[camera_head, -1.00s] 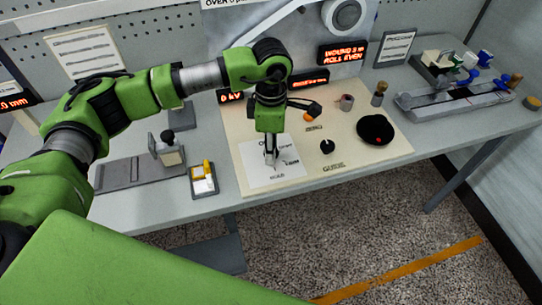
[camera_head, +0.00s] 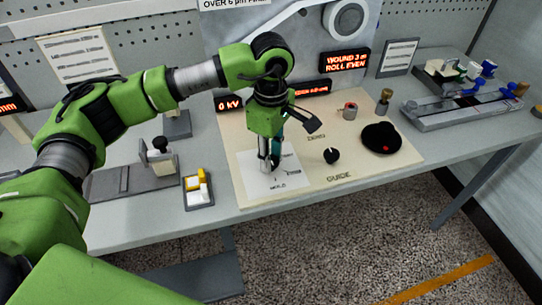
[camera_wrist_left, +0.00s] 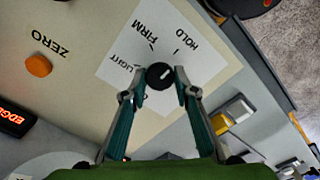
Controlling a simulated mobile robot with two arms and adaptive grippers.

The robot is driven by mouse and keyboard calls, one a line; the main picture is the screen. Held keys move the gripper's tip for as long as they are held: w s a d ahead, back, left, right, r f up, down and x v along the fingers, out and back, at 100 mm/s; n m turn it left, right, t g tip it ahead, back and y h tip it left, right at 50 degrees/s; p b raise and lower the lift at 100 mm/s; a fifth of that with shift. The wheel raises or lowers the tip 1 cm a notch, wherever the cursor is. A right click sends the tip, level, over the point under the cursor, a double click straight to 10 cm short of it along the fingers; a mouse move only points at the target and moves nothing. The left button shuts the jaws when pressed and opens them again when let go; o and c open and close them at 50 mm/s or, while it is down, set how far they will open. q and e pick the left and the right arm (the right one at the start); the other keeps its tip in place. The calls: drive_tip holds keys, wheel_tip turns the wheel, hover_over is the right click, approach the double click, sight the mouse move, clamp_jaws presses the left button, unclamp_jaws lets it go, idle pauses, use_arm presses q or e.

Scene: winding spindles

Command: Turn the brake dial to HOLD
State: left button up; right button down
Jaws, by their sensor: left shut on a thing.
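The brake dial (camera_wrist_left: 160,76) is a round black knob with a short white line on a white card (camera_wrist_left: 110,70). In the wrist view the line points up and right; whether it lines up exactly with the HOLD tick I cannot tell. The card is printed LIGHT, FIRM and HOLD (camera_wrist_left: 186,39); another label is partly hidden. My left gripper (camera_wrist_left: 161,78) is shut on the brake dial, with a finger on each side. In the head view my left gripper (camera_head: 269,164) points down at the card and mostly hides the dial. My right gripper is not in view.
An orange button (camera_wrist_left: 38,65) sits beside ZERO. On the panel (camera_head: 330,178) stand a black guide knob (camera_head: 331,156) and a black disc with a red dot (camera_head: 381,138). A tray of yellow and white blocks (camera_head: 198,188) lies left of the panel.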

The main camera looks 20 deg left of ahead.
use_arm(q)
drive_tip(key=shift+r, duration=0.1)
drive_tip(key=o, duration=1.1)
wheel_tip(320, 180, up, 12)
